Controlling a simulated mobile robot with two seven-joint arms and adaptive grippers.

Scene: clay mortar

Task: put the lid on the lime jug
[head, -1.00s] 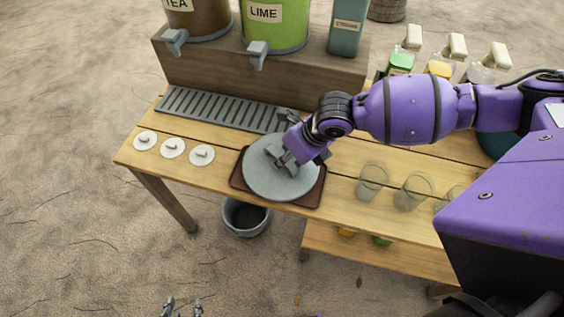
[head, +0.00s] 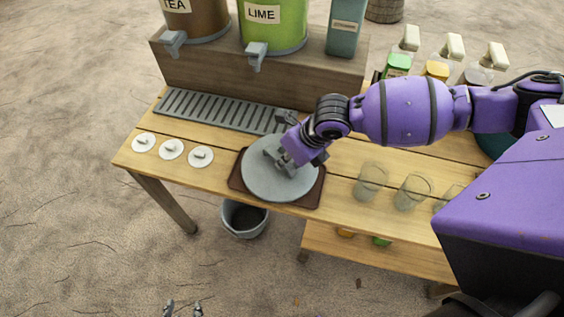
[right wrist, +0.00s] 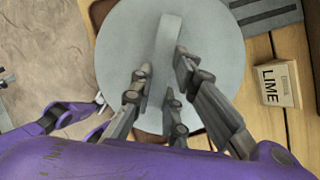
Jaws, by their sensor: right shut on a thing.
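A round grey lid (head: 275,187) lies flat on a dark brown board (head: 236,180) near the table's front edge. It also shows in the right wrist view (right wrist: 215,40), with a raised bar handle (right wrist: 167,45). My right gripper (head: 283,157) is over the lid, and its fingers (right wrist: 160,85) are shut on the handle. The green lime jug (head: 285,30) stands on the wooden riser at the back, with a LIME label and a grey tap; its top is out of view. My left gripper (head: 183,306) barely shows at the bottom edge, its fingertips apart and empty.
A brown tea jug (head: 195,25) and a teal container (head: 346,30) flank the lime jug. A slatted drip tray (head: 215,110) lies before the riser. Several white discs sit left and clear glasses (head: 370,181) right. A LIME-labelled block (right wrist: 280,86) shows in the right wrist view.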

